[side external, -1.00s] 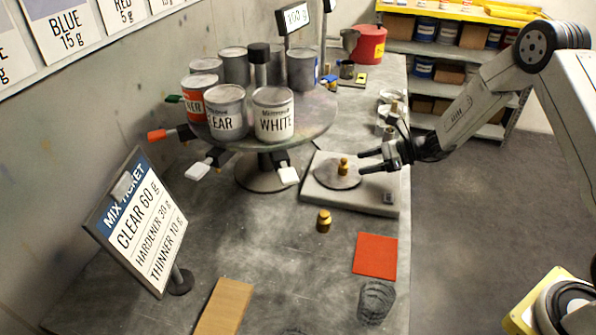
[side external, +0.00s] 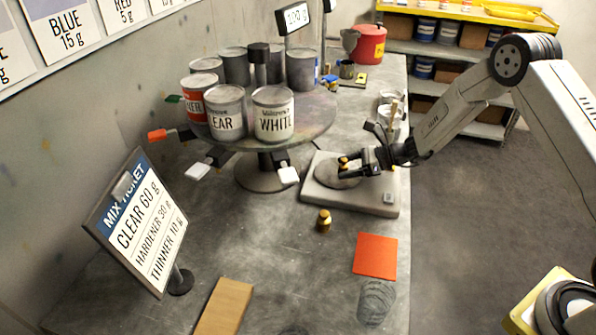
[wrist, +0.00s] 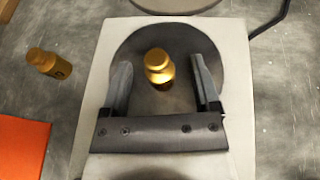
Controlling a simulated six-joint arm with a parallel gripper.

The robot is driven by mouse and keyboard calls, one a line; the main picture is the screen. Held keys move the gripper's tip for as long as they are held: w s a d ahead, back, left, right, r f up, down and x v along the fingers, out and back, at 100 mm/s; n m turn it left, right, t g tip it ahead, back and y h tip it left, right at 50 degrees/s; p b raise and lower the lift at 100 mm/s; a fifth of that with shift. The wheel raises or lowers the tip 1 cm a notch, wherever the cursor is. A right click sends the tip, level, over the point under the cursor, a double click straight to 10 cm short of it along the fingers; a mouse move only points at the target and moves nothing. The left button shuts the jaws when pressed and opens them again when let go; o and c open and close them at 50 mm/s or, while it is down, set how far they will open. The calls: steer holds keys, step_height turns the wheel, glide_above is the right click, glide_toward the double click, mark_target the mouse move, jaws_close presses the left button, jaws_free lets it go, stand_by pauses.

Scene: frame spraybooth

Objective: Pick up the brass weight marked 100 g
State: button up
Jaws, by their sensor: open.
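One brass weight (wrist: 159,66) stands upright on the round pan of the scale (side external: 385,209). In the side view this weight (side external: 343,162) shows just at my fingertips, partly hidden. My gripper (wrist: 165,78) is open, with one finger on each side of the weight and a gap to both. A second brass weight (side external: 323,221) stands on the bench in front of the scale; it also shows at the left in the wrist view (wrist: 49,63), with a dark mark on it. I cannot read the marking on either weight.
A turntable (side external: 318,128) with several paint cans stands left behind the scale. An orange-red square (side external: 375,256) and a glass (side external: 376,301) are in front. A mix ticket sign (side external: 145,225) stands at the left. Small cups (side external: 388,116) stand behind my gripper.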

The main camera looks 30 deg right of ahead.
jaws_close()
stand_by(0.3)
steer(key=shift+r, duration=0.2)
steer(key=shift+r, duration=0.85)
steer(key=s+r, duration=1.1)
steer(key=s, duration=0.3)
steer(key=shift+d, duration=0.15)
